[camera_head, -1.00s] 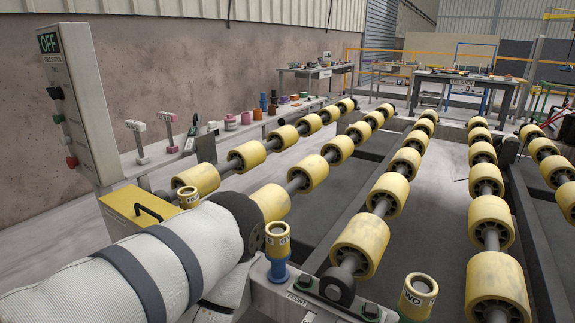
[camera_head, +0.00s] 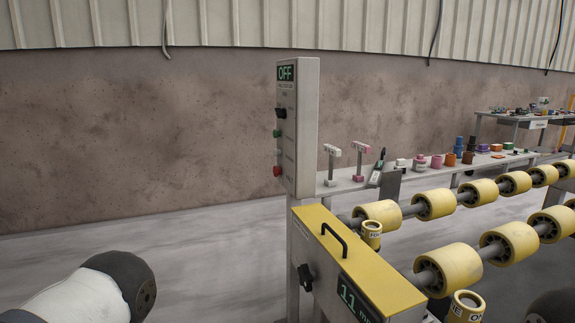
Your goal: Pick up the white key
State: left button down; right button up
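What looks like the white key (camera_head: 332,165) is a small upright T-shaped piece with a white crossbar on a grey stem. It stands on the narrow ledge behind the rollers, just right of the control post. A similar T-shaped piece with a pink top (camera_head: 360,162) stands to its right. Part of my arm, white with a dark round end, shows at the lower left, well apart from the key. Neither gripper's fingers are in view.
A grey control post (camera_head: 299,130) reading OFF stands close left of the key. A yellow box (camera_head: 375,285) with a black handle is in front. Yellow rollers (camera_head: 450,268) fill the right. Small coloured items line the ledge further right. Open floor (camera_head: 200,250) lies left.

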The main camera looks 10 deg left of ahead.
aim_at(333, 151)
jog(key=i+j+z, duration=0.4)
jog(key=j, duration=0.2)
jog(key=i+j+z, duration=0.2)
jog(key=j+z, duration=0.2)
jog(key=j, duration=0.25)
jog(key=i+j+z, duration=0.2)
jog(key=j, duration=0.15)
jog(key=j+z, duration=0.2)
jog(key=j, duration=0.2)
jog(key=i+j+z, duration=0.2)
jog(key=j, duration=0.25)
jog(key=j+z, duration=0.25)
jog(key=j, duration=0.2)
jog(key=j+z, duration=0.2)
jog(key=j, duration=0.3)
jog(key=j+z, duration=0.3)
jog(key=j, duration=0.4)
jog(key=j+z, duration=0.35)
jog(key=j, duration=0.4)
jog(key=j+z, duration=0.3)
jog(key=j, duration=0.4)
jog(key=k+j+z, duration=0.15)
jog(key=j+z, duration=0.15)
jog(key=j, duration=0.35)
